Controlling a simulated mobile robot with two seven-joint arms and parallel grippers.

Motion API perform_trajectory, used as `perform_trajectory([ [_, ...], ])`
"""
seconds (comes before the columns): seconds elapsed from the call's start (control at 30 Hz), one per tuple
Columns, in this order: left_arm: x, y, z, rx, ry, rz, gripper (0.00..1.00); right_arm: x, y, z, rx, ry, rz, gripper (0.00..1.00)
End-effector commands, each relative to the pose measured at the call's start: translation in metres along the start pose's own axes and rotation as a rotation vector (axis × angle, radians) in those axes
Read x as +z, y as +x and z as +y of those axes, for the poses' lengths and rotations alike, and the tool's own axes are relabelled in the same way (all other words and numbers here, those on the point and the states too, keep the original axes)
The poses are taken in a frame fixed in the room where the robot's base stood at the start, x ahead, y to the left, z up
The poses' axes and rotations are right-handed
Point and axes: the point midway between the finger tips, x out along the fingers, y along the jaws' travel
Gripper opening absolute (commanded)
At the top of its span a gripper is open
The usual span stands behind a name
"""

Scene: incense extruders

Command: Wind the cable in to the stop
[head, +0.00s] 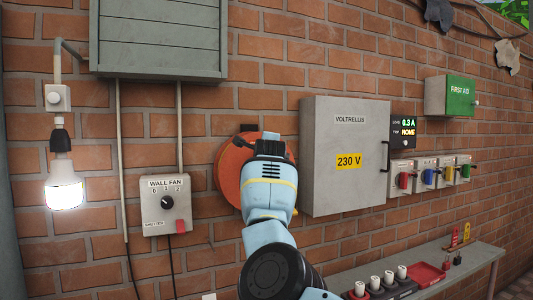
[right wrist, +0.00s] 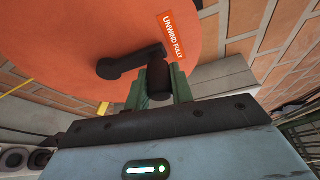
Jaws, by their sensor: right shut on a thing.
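The orange cable reel (head: 228,172) is mounted on the brick wall, left of the grey cabinet. In the head view my right gripper and wrist cover much of it. In the right wrist view the reel's orange face (right wrist: 80,45) fills the upper left, with an "UNWIND FULLY" label (right wrist: 180,32) and a black crank arm (right wrist: 125,63). My right gripper (right wrist: 160,88) is shut on the black crank handle (right wrist: 158,78), between its green fingers. A yellow piece that may be cable (right wrist: 18,88) shows at the left edge. My left gripper is out of view.
The grey "VOLTRELLIS" cabinet (head: 345,185) stands out from the wall just right of the reel. A wall fan switch box (head: 166,220) and a lit lamp (head: 65,193) are to the left. A shelf (head: 470,260) with plugs and a red tray (head: 428,273) is at lower right.

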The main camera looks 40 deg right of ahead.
Motion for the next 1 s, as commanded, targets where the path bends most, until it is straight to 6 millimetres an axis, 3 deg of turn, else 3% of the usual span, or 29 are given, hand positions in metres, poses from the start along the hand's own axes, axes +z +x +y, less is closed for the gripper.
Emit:
perform_trajectory([
  [0.03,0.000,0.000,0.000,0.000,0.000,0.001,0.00,-0.003,0.000,-0.003,-0.006,0.005,0.004,0.27],
  [0.2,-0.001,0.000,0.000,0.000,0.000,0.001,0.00,-0.002,0.000,-0.002,-0.004,0.003,0.003,0.45],
  [0.63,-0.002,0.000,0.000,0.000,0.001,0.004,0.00,0.000,-0.006,-0.001,-0.002,0.001,0.002,0.45],
  [1.0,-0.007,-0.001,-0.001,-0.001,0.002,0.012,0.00,-0.001,-0.043,-0.002,-0.004,0.002,0.002,0.45],
])
